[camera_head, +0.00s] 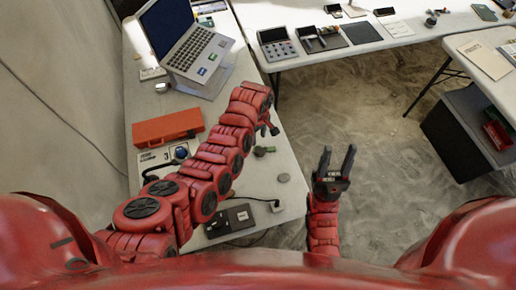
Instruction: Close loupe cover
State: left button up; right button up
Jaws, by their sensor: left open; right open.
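I cannot make out a loupe or its cover for certain. A small dark-green object (264,151) lies on the left table (262,190), just below my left gripper, and is too small to identify. A small round grey disc (283,177) lies nearer the table's right edge. My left gripper (270,129) is above the table's right side, with its arm reaching over the table; its fingers are small and partly hidden, and I see nothing held. My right gripper (336,152) is open and empty, with fingers apart, over the floor right of the table.
An orange case (168,127) and a laptop (198,48) stand on the left table. A dark flat device (230,220) with a cable lies at its near end. Trays (277,46) line the back table. A dark crate (460,137) is under the right table.

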aim_at(258, 153)
pick_arm(q)
notch_tip(258, 153, down, 5)
jog(key=shift+f+b, duration=0.2)
jog(key=shift+b, duration=0.2)
notch_tip(258, 153, down, 6)
jog(key=b, duration=0.5)
jog(key=shift+r, duration=0.1)
grip_shut()
